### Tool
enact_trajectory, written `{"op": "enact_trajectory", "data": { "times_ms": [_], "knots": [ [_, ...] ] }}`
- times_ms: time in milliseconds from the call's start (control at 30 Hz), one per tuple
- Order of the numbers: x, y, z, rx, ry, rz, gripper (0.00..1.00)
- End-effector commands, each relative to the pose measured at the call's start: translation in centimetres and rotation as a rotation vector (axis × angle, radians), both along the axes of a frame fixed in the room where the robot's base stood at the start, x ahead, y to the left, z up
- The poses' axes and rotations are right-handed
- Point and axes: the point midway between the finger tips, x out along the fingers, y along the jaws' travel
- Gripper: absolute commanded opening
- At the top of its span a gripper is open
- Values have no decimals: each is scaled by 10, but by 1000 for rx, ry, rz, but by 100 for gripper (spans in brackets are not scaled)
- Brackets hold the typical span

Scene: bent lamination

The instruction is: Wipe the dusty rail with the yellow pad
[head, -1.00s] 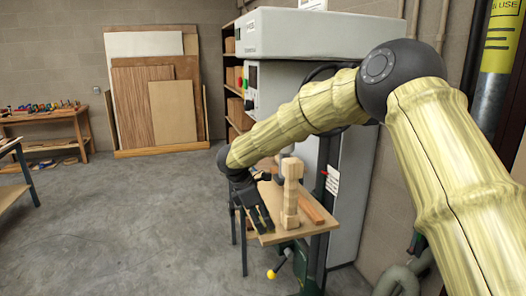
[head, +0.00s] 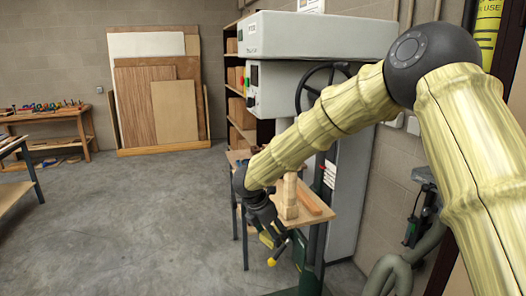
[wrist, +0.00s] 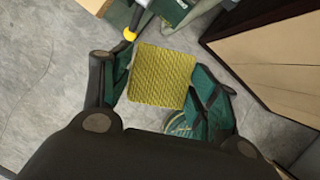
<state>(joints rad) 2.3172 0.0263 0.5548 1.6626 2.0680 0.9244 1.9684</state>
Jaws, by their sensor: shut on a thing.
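The yellow pad (wrist: 162,75) is a square, woven-looking piece held between the two dark green fingers of my gripper (wrist: 160,80) in the wrist view. In the head view my gripper (head: 268,230) points down just in front of the small wooden machine table, and a bit of yellow shows between its fingers. The gripper is shut on the pad, in the air with grey floor beneath it. I cannot make out a dusty rail for certain in either view.
The machine table (head: 318,217) carries an upright wooden block (head: 290,196) and a reddish strip (head: 310,200). A lever with a yellow knob (head: 271,262) sticks out close below my gripper; the knob (wrist: 129,34) is also near the pad in the wrist view. Open floor (head: 130,220) lies to the left.

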Motion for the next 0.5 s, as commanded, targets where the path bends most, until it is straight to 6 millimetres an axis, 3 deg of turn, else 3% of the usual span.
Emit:
{"op": "enact_trajectory", "data": {
  "times_ms": [500],
  "knots": [
    [-37, -48, -68, 3, -1, 939, 41]
  ]
}}
